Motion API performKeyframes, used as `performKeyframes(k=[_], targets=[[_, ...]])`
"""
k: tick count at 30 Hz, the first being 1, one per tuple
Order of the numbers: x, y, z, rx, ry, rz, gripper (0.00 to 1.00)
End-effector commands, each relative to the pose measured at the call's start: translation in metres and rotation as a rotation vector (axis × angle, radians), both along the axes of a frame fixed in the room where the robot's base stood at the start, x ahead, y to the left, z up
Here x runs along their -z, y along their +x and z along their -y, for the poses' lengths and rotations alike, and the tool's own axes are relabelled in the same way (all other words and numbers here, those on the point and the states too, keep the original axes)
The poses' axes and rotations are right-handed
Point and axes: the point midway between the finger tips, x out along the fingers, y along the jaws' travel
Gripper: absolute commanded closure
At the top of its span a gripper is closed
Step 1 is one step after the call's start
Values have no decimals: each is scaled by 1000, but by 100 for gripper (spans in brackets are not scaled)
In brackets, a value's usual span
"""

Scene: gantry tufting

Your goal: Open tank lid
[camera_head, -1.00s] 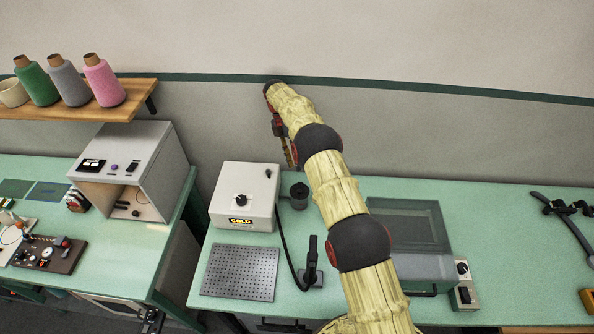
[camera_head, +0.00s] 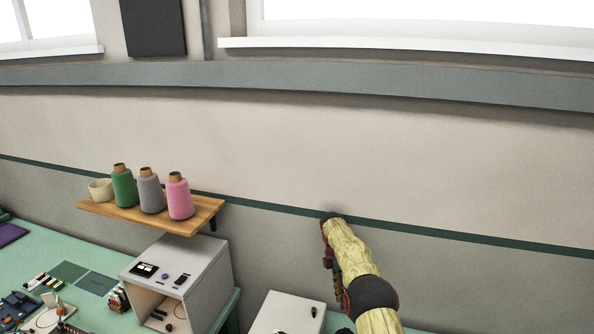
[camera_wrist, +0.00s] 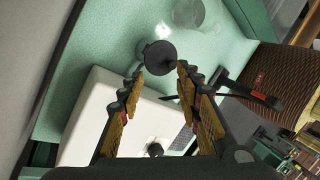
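A white box (camera_head: 290,312) with a dark knob stands at the bottom edge of the head view, mostly cut off. It fills the lower left of the wrist view (camera_wrist: 95,125), with its dark knob (camera_wrist: 154,149) between the fingers' bases. A black round cup-like piece (camera_wrist: 158,57) sits beside the box, just beyond my fingertips. My gripper (camera_wrist: 160,76) is open and empty, its fingers spread above the box edge and pointing toward the black piece. I cannot tell which part is the tank lid.
A black handled tool (camera_wrist: 250,95) stands right of the box. A clear round object (camera_wrist: 187,12) shows at the top. An open-fronted grey cabinet (camera_head: 185,275) stands left, below a wooden shelf (camera_head: 200,216) with spools. Green table (camera_wrist: 105,45) is bare left of the black piece.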

Motion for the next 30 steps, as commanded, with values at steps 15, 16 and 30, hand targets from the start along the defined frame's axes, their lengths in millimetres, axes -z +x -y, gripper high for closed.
performKeyframes(k=[15,16,30], targets=[[31,-62,-5,843,-299,160,66],[26,-66,-5,881,-307,171,66],[-48,-146,-2,1355,-351,317,66]])
